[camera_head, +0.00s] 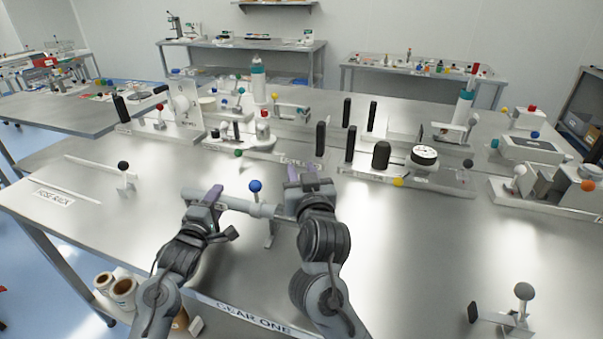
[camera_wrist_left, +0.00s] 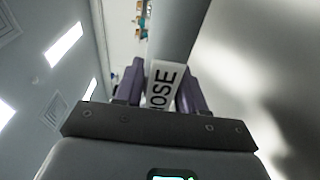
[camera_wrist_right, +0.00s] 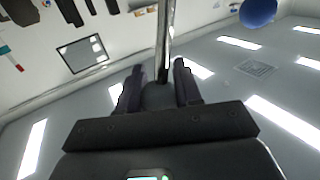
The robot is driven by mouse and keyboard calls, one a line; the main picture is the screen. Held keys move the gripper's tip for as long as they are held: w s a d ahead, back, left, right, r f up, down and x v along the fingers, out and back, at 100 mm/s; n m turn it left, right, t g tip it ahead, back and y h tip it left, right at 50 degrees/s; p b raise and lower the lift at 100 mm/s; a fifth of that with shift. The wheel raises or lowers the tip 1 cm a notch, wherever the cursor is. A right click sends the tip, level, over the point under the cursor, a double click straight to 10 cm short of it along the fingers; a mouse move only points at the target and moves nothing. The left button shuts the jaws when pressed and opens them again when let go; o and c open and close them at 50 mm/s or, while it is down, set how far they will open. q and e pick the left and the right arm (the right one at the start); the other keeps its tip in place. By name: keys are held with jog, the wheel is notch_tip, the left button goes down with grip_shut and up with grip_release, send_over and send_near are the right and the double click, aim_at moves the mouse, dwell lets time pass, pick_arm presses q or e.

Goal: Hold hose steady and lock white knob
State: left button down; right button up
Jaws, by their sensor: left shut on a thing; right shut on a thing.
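The grey hose (camera_head: 235,204) lies roughly level across the near middle of the table. My left gripper (camera_head: 207,196) is shut on its left end. In the left wrist view the hose (camera_wrist_left: 177,30) runs away between the fingers (camera_wrist_left: 160,88), with its white label "HOSE" there. My right gripper (camera_head: 303,183) is at the hose's right end. In the right wrist view its fingers (camera_wrist_right: 158,90) are shut on a rounded knob (camera_wrist_right: 158,96) on a shiny metal rod. The knob looks dark grey in shadow; I cannot tell whether it is white. The fingers hide it in the head view.
A blue ball (camera_head: 255,186) stands above the hose between my grippers. A black-knobbed lever (camera_head: 123,166) is at left, a grey-knobbed one (camera_head: 523,292) at lower right. Another white ball (camera_head: 519,170) is at right. Black posts (camera_head: 320,138) and fixtures fill the back. The table front is mostly clear.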

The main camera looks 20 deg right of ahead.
pick_arm(q)
jog(key=shift+a+f, duration=0.1)
jog(key=shift+f, duration=0.65)
pick_arm(e)
grip_shut()
jog(key=shift+s+d+f+m+t, duration=0.15)
jog(key=shift+s+d+m+t, duration=0.15)
jog(key=shift+m, duration=0.2)
jog(key=o, duration=1)
grip_release()
jog(key=shift+c, duration=0.2)
jog(key=s+a, duration=0.2)
jog(key=s, duration=0.9)
jog(key=shift+s+f, duration=0.25)
pick_arm(q)
jog(key=shift+r+p, duration=0.45)
jog(key=shift+p, duration=0.3)
pick_arm(e)
jog(key=shift+a+r, duration=0.1)
jog(key=shift+r, duration=0.65)
